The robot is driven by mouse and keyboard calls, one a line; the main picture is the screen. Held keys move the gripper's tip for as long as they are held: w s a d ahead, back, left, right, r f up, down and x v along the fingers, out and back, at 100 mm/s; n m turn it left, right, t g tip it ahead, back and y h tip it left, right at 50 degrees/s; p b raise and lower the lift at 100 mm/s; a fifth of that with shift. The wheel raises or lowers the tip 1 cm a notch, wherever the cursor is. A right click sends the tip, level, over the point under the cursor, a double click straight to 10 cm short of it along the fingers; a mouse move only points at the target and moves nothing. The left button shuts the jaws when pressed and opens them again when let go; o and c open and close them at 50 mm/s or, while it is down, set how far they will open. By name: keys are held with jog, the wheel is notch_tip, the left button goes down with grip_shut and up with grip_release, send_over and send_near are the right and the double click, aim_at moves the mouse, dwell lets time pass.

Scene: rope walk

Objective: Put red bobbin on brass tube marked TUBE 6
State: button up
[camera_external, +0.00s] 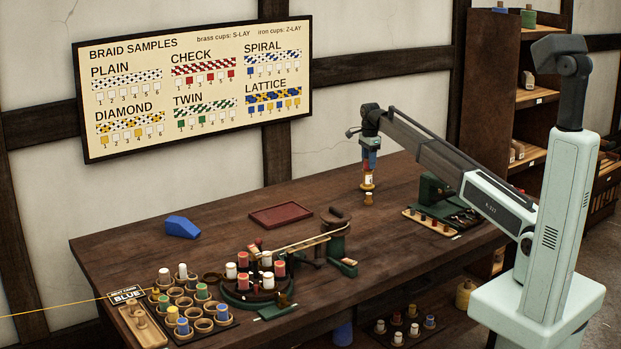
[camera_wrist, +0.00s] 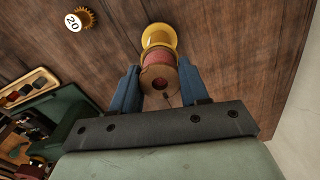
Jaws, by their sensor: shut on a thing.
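My gripper (camera_external: 369,166) is above the middle-right of the table, pointing down. In the wrist view its blue fingers (camera_wrist: 157,88) are shut on the red bobbin (camera_wrist: 157,72), one on each side. The bobbin has a brown end with a dark centre hole facing the camera. A yellow, spool-shaped part (camera_wrist: 158,38) shows just beyond it; I cannot tell whether it belongs to the bobbin. In the external view the bobbin is held above the tabletop, mostly hidden by the fingers. I cannot read a TUBE 6 mark anywhere.
A round green stand (camera_external: 258,297) with red and white bobbins is at front centre. A rack of cups (camera_external: 203,325) with bobbins is left of it. A dark red tray (camera_external: 281,215) and blue block (camera_external: 182,227) lie behind. A brass gear tagged 20 (camera_wrist: 87,17) lies on the table.

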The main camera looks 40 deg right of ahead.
jog(key=o, duration=1)
jog(key=shift+r, duration=0.1)
notch_tip(320, 180, up, 12)
